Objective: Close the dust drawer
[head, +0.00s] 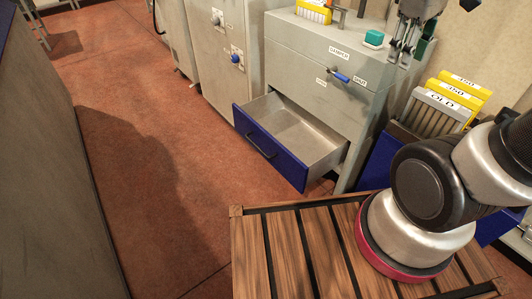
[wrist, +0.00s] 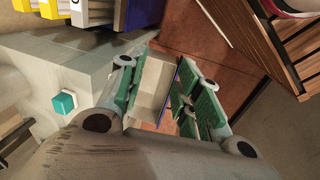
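The dust drawer (head: 306,134) is pulled well out of the lower part of a grey cabinet (head: 314,57). It has a blue front (head: 269,150) with a dark bar handle, and its grey tray looks empty. My gripper (head: 407,53) hangs at the upper right of the head view, above and to the right of the drawer and apart from it. In the wrist view my gripper (wrist: 164,97) shows its green-padded fingers spread with nothing held. The drawer (wrist: 152,86) shows beyond and between them.
A blue-handled lever (head: 341,77) sits on the cabinet face above the drawer. A teal block (head: 374,38) lies on the cabinet top. Yellow and grey labelled panels (head: 447,103) stand in a blue holder at right. The reddish floor (head: 165,170) before the drawer is clear.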

